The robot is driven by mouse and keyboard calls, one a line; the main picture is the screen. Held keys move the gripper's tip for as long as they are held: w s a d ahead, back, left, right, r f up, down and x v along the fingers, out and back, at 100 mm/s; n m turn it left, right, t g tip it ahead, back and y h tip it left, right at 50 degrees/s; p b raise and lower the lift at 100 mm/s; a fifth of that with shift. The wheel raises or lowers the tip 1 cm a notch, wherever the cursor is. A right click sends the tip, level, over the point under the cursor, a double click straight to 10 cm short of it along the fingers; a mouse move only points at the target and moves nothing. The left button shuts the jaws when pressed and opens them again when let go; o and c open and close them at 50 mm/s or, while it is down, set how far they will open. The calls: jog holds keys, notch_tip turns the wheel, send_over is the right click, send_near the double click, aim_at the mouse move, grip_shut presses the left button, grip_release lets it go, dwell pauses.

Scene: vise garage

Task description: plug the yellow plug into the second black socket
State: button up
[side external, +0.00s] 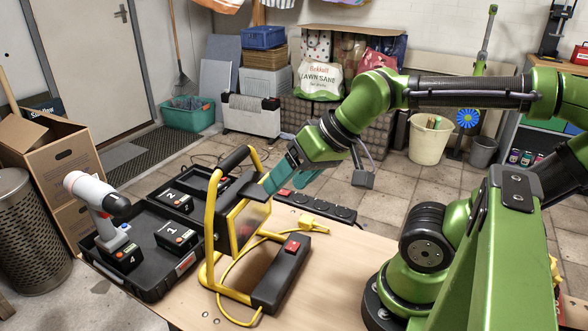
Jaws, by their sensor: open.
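The yellow plug (313,226) lies on the bench, on the end of a yellow cable, just in front of a black power strip. The strip (318,207) has several black sockets in a row and a red switch at its left end; the plug is apart from its sockets. My gripper (262,190) is open, with teal fingers, above the bench and to the left of the plug. It overlaps the top of the work light in this view, and I cannot tell whether they touch. I see nothing held in it.
A yellow-framed work light (212,235) with a black handle stands left of the plug. A black box with a red switch (282,272) is at its base. A black tray (150,285) with a drill and numbered batteries lies at left.

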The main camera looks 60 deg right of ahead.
notch_tip(320, 180, up, 5)
jog(key=n+g+h, duration=0.2)
jog(key=n+g, duration=0.3)
jog(key=g, duration=0.2)
send_over(304, 218)
notch_tip(304, 218, down, 11)
jog(key=shift+a+f, duration=0.1)
jog(key=shift+f, duration=0.15)
notch_tip(304, 218, down, 12)
jog(key=shift+r, duration=0.2)
